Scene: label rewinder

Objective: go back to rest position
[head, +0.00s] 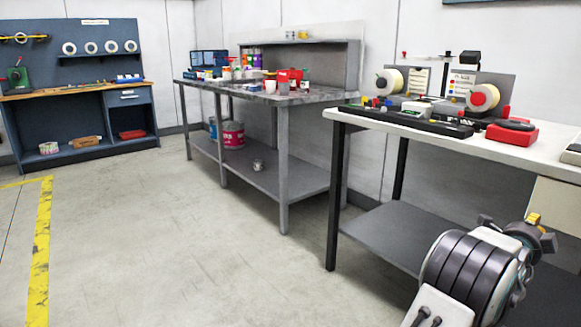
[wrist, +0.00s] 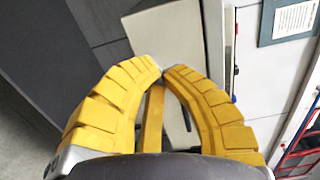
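My gripper (wrist: 162,70) fills the lower part of the wrist view. Its two yellow ribbed fingers curve inward and their tips come together, with nothing seen held at the tips. A straight yellow strip shows through the gap behind the fingers; I cannot tell what it is. In the head view my arm is folded at the lower right, in front of the white-topped table (head: 450,141). The label rewinder (head: 440,97) stands on that table, with a cream roll on its left and a red-centred roll on its right.
A red device (head: 512,135) lies near the white table's front edge. A grey workbench (head: 240,93) with cans and cups stands in the middle. A blue tool bench (head: 80,90) is at the far left. The floor (head: 170,225) at left is clear, with a yellow line (head: 41,240).

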